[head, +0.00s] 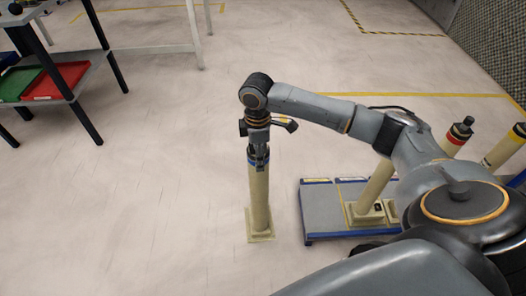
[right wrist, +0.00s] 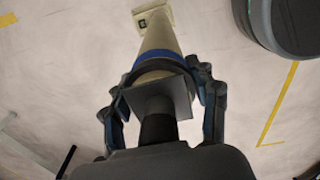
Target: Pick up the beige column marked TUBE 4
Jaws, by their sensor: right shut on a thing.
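A beige column (head: 259,198) with a square beige base stands upright left of the low platform. A blue band (right wrist: 158,57) and a dark collar show near its top in the right wrist view. I cannot read a TUBE 4 marking on it. My right gripper (head: 259,157) points down over the column's top and is shut on it; its fingers lie on both sides of the top in the right wrist view (right wrist: 160,85). The base is at or close to the floor; I cannot tell if it touches. My left gripper is not in view.
A low grey platform with blue edges (head: 322,211) holds another beige column (head: 375,184), partly behind my right arm. A red-banded column (head: 459,136) and a yellow-banded one (head: 504,148) stand further right. A shelf with green and red trays (head: 62,84) is at left. Floor left of the column is clear.

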